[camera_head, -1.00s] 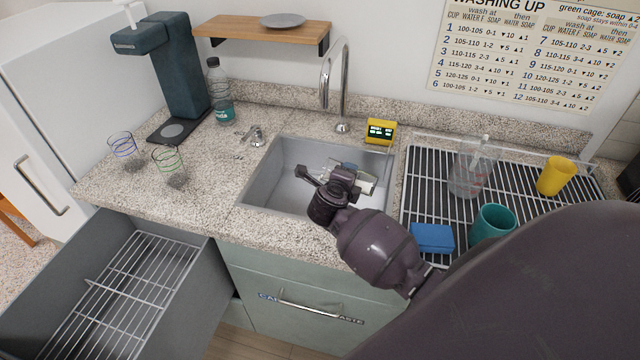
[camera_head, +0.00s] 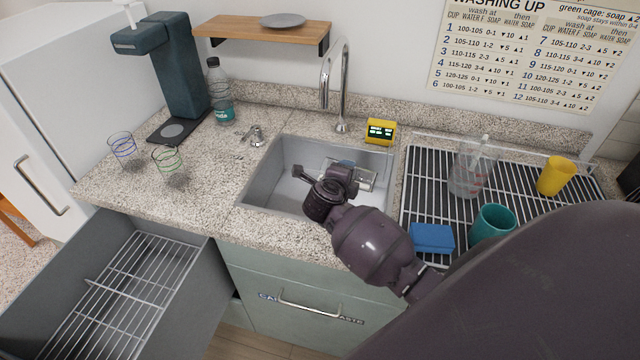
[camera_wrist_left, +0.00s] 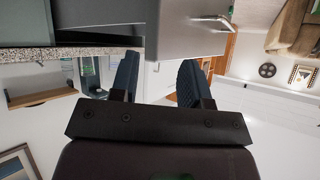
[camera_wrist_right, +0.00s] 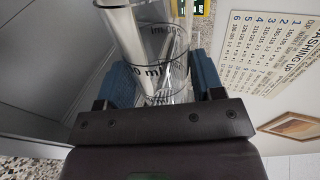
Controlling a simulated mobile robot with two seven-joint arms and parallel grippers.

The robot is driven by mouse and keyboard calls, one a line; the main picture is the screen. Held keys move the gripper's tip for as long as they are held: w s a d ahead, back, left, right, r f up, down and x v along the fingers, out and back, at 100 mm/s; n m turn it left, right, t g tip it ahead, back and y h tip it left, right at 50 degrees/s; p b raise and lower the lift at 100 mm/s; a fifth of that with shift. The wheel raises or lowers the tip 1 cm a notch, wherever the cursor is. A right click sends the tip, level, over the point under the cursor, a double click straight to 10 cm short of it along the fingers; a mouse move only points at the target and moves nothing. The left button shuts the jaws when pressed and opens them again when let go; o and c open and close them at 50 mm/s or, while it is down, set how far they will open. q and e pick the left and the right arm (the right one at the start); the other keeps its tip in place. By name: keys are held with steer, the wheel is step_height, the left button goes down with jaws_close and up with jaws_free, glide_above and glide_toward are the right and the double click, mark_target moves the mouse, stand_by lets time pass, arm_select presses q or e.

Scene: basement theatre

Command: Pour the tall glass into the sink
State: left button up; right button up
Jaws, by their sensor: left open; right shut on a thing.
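The tall glass (camera_wrist_right: 150,45) is clear, with black measuring marks. My right gripper (camera_wrist_right: 155,85) is shut on it. In the head view the tall glass (camera_head: 366,180) is tipped well over inside the outline of the sink (camera_head: 264,182), partly hidden by my right gripper (camera_head: 335,180). I cannot tell whether liquid is in it or running out. My left gripper (camera_wrist_left: 152,75) is open and empty in the left wrist view, outside the head view.
A tall faucet (camera_head: 338,90) stands behind the sink, beside a yellow timer (camera_head: 380,131). The drying rack (camera_head: 425,185) at right holds a clear jug (camera_head: 468,172), cups and a blue sponge (camera_head: 432,238). Two patterned glasses (camera_head: 168,160) stand left. An open drawer (camera_head: 190,285) juts out front left.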

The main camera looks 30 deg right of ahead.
steer(key=shift+w+r, duration=0.15)
steer(key=shift+r, duration=0.1)
stand_by(0.3)
